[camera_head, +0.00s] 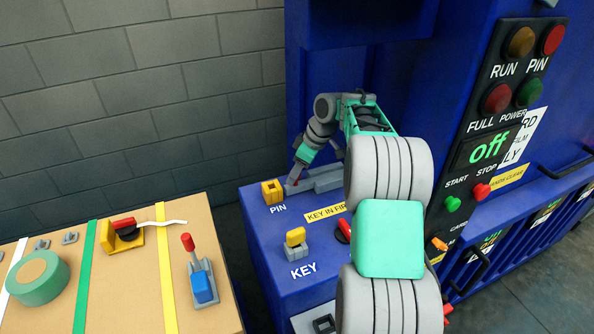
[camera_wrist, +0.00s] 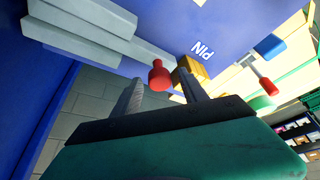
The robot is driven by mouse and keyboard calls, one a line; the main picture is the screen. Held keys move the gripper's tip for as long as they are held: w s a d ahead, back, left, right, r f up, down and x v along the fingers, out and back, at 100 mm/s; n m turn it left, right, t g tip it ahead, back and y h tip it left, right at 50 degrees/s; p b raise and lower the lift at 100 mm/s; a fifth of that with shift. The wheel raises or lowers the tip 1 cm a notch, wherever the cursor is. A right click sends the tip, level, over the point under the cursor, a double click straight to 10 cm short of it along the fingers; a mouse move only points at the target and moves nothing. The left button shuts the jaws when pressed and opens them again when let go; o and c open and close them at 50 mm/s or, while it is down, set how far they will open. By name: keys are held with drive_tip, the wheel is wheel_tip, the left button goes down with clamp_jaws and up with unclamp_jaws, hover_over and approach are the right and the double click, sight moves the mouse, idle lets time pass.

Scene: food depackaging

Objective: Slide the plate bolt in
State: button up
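The plate bolt is a grey bar (camera_head: 325,180) on the blue machine's ledge, beside the yellow block (camera_head: 272,191) labelled PIN. In the wrist view, the grey bolt assembly (camera_wrist: 90,38) fills the upper left. A red knob (camera_wrist: 158,76) stands out at its right end, just left of the yellow block (camera_wrist: 190,72). My gripper (camera_wrist: 158,88) is open, its two fingers on either side of the red knob with visible gaps. In the head view, my gripper (camera_head: 297,182) reaches down at the bolt's left end, mostly hiding the knob.
A yellow key (camera_head: 296,238) in a grey base sits at the ledge's front, labelled KEY. The control panel (camera_head: 500,120) reads "off". A cardboard-coloured table (camera_head: 130,290) at left holds green tape (camera_head: 38,278) and a red-handled blue device (camera_head: 202,285).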

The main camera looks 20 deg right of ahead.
clamp_jaws()
idle(0.3)
idle(0.9)
